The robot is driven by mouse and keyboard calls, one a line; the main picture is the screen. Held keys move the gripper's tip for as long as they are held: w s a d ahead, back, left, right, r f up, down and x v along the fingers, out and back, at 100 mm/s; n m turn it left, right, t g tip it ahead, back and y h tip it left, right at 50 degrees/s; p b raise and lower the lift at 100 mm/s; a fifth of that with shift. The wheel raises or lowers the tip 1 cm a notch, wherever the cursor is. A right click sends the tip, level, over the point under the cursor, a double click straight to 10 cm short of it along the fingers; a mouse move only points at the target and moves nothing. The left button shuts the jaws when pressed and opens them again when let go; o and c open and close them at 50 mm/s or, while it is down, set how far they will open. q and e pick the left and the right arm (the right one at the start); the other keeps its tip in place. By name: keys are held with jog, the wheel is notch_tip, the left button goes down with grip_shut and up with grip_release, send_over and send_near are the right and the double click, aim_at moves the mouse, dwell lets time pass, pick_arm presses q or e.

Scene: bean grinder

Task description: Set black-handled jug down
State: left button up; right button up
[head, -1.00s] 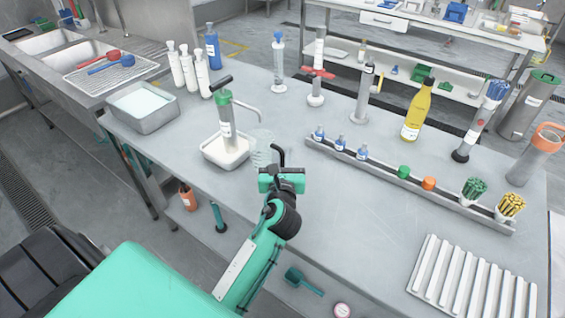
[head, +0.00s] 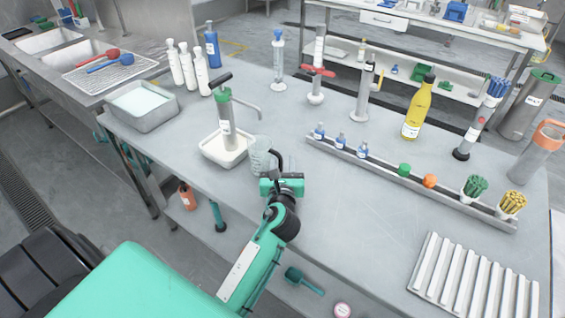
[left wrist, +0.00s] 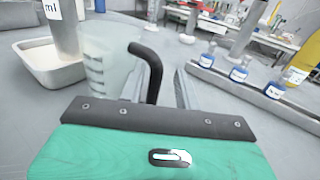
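The black-handled jug (head: 260,158) is a translucent measuring jug with dark marks. It appears to stand upright on the grey table (head: 340,220), just right of the white tray under the pump. In the left wrist view the jug (left wrist: 106,62) is at upper left, its black handle (left wrist: 154,70) curving down towards my gripper. My left gripper (head: 283,172) is at the handle's side of the jug. Its fingers look spread, with the handle between them and a gap to the right finger (left wrist: 184,88). The jug's base is partly hidden. My right gripper is out of view.
A hand pump stands in a white tray (head: 208,155) close left of the jug. A long rail (head: 390,176) with small blue bottles lies to the right. A ribbed white rack (head: 470,280) is at front right. The table's middle between them is clear.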

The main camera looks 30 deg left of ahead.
pick_arm(q)
jog(key=shift+r, duration=0.1)
pick_arm(e)
jog(key=shift+s, duration=0.1)
